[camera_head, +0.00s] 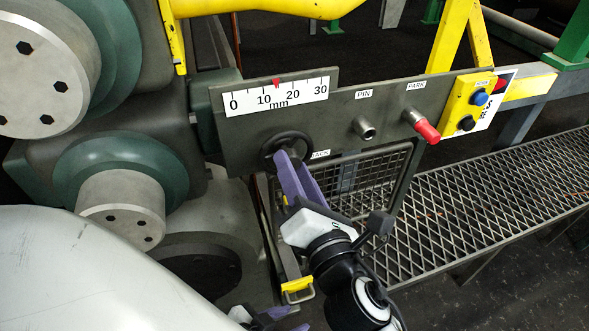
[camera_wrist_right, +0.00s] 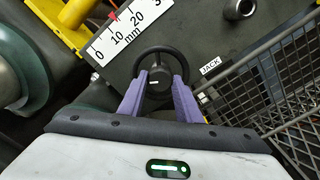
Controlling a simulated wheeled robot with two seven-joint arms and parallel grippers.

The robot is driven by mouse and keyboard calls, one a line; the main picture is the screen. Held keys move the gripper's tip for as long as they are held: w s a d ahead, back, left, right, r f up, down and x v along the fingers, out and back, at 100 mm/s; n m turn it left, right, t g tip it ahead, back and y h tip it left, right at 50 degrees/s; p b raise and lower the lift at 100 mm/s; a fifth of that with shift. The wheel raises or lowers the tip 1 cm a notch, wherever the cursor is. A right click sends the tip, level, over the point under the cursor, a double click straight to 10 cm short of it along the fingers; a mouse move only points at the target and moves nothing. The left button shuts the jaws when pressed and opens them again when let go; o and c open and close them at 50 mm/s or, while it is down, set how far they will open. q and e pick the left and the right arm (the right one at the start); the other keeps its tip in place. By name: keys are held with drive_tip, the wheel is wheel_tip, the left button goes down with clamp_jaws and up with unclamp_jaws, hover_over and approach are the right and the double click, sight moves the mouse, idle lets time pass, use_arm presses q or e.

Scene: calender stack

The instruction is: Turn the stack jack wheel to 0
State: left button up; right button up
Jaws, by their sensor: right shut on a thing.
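The stack jack wheel (camera_head: 286,134) is a small black handwheel on the grey panel, left of the JACK label (camera_wrist_right: 211,66). My right gripper (camera_head: 287,156) is shut on it. My left gripper (camera_head: 270,318) is low at the bottom edge, away from the wheel, mostly cut off.
PIN knob (camera_head: 364,128), red PARK handle (camera_head: 427,131) and a yellow button box (camera_head: 467,104) sit right of the wheel. A mesh guard (camera_head: 370,180) hangs below the panel. Large rollers (camera_head: 122,205) stand at left. A grated walkway (camera_head: 490,190) runs right.

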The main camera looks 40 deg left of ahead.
drive_tip(key=shift+f, duration=0.1)
idle(0.4)
drive_tip(key=o, duration=1)
drive_tip(key=shift+o, duration=0.2)
drive_tip(key=v, duration=1)
drive_tip(key=shift+s+b, duration=0.2)
drive_tip(key=shift+b, duration=0.2)
drive_tip(key=shift+d, duration=0.1)
